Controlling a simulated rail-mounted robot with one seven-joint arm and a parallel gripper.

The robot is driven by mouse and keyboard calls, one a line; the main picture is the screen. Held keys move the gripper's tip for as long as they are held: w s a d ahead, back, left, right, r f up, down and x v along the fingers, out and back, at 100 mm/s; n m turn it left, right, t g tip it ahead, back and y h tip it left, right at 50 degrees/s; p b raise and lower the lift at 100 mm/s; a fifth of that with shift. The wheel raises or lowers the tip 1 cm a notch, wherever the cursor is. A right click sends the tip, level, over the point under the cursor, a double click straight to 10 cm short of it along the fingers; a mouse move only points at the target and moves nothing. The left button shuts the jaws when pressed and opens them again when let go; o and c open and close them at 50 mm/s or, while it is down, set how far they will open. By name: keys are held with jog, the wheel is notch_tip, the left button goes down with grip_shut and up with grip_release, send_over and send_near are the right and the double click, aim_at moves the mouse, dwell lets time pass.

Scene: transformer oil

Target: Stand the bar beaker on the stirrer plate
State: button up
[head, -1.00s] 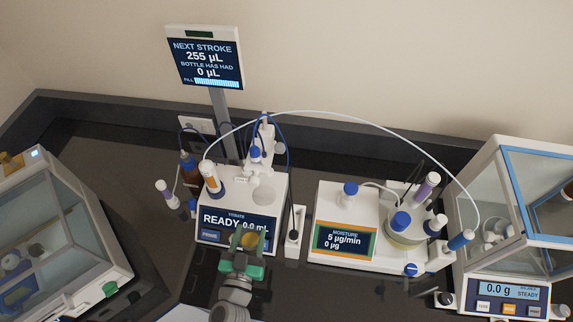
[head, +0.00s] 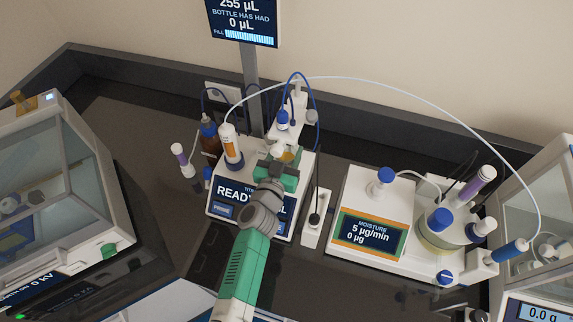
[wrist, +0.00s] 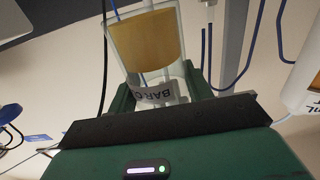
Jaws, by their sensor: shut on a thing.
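My gripper (head: 279,168) is shut on the bar beaker (head: 285,154), which holds yellow liquid. In the wrist view the beaker (wrist: 148,42) sits between the green jaws, its label partly showing "BAR O" upside down. The beaker is over the rear part of the white titrator base (head: 300,180), below the blue-and-white dosing head (head: 283,118). The round stirrer plate on that base is hidden behind my gripper and the beaker. I cannot tell whether the beaker touches the plate. Thin tubes show at the beaker in the wrist view; I cannot tell whether they are inside.
An orange-labelled vial (head: 233,150) stands in the base's left side, with a brown bottle (head: 209,138) behind it. A narrow white holder (head: 315,220) stands right of the base. The moisture unit (head: 372,231) is farther right. A blue tube loops near the dosing head.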

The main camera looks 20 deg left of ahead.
jog(key=shift+w, duration=0.2)
jog(key=shift+f+b, duration=1.3)
jog(key=shift+f, duration=0.65)
jog(key=o, duration=1.2)
jog(key=shift+c, duration=0.2)
jog(key=shift+r+p, duration=0.3)
jog(key=shift+r, duration=0.1)
jog(key=s+p, duration=0.7)
jog(key=s, duration=0.5)
jog(key=shift+d+f, duration=0.2)
jog(key=shift+d, duration=0.2)
